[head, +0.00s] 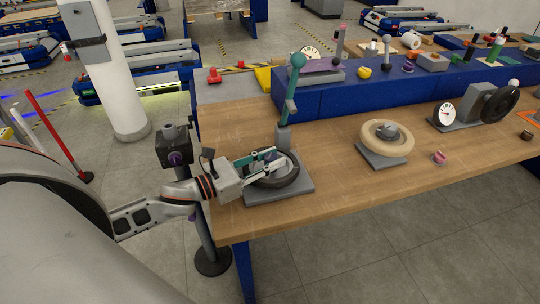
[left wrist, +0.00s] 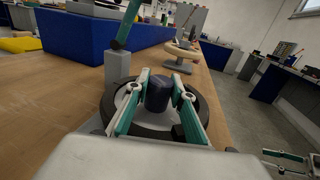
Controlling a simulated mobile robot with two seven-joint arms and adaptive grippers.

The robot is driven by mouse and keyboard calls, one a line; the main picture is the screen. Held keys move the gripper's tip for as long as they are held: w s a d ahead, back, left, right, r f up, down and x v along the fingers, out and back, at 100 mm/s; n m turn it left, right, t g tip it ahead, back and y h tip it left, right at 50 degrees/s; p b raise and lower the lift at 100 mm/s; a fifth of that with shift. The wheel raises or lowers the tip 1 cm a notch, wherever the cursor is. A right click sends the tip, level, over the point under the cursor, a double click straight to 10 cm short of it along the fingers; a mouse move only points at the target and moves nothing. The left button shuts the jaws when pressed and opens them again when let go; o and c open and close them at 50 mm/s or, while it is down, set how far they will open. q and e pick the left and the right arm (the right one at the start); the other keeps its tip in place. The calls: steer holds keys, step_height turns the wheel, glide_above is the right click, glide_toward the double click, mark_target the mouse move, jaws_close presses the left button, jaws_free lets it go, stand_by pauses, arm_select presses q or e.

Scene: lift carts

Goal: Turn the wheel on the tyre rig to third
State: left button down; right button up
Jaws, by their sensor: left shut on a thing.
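The tyre rig is a black tyre-like wheel (head: 277,181) lying flat on a grey base plate (head: 302,192), at the table's near left end. It also shows in the left wrist view (left wrist: 204,107), with a dark round hub (left wrist: 158,95) standing up in its middle. My left gripper (head: 276,158) reaches over the wheel from the left. In the left wrist view its teal fingers (left wrist: 160,92) stand on both sides of the hub, shut on it. The fingers hide part of the wheel, and no position marks are readable. What looks like my right gripper (left wrist: 288,158) shows small at the lower right.
A teal lever (head: 291,92) with a round knob stands right behind the rig. A tan wheel (head: 387,138) on a grey base lies further right, with a small pink-topped piece (head: 439,157) near it. A blue raised shelf (head: 350,95) runs behind. Bare wood lies between the two wheels.

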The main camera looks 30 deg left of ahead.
arm_select(q)
steer(key=shift+f, duration=0.1)
steer(key=c, duration=1.7)
jaws_free()
steer(key=v, duration=1.2)
steer(key=shift+s, duration=0.15)
